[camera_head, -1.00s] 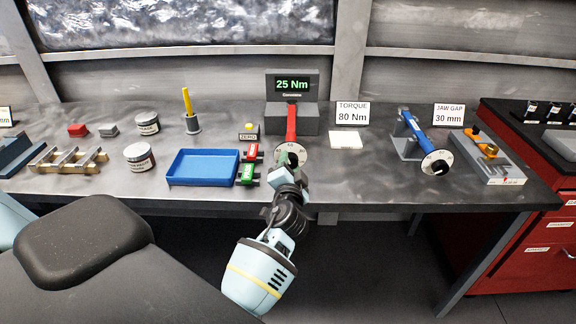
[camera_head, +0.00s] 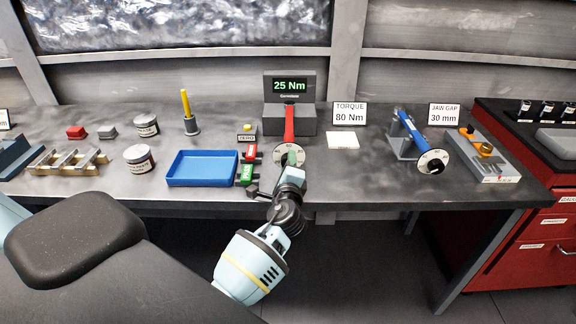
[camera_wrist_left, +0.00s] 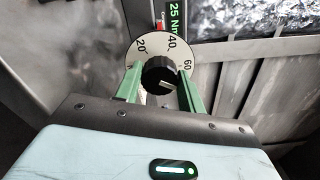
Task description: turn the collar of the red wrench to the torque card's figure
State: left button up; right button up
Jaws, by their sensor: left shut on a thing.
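The red wrench (camera_head: 289,124) stands with its handle against a grey tester whose display (camera_head: 289,86) reads 25 Nm. Its round white dial (camera_head: 279,151) faces me at the near end. In the left wrist view the dial (camera_wrist_left: 141,46) shows 20, 40 and 60 around a black collar knob (camera_wrist_left: 157,70) with a pale mark on it. My left gripper (camera_head: 291,158) is shut on this knob, with a green finger on either side in the left wrist view (camera_wrist_left: 160,82). The torque card (camera_head: 350,114) reads 80 Nm. My right gripper is out of view.
A white pad (camera_head: 342,140) and a blue wrench (camera_head: 410,130) stand to the right. Bench between is clear.

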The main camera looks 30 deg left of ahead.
pick_arm(q)
jog(key=m, duration=0.5)
jog(key=shift+r+m, duration=0.15)
jog(key=shift+m, duration=0.15)
dwell(0.4)
jog(key=o, duration=1)
jog(key=shift+s+d+f, duration=0.25)
jog(key=shift+s+d, duration=0.1)
jog(key=shift+s, duration=0.1)
jog(key=v, duration=0.6)
jog(key=shift+s+d+r, duration=0.15)
jog(key=shift+s, duration=0.1)
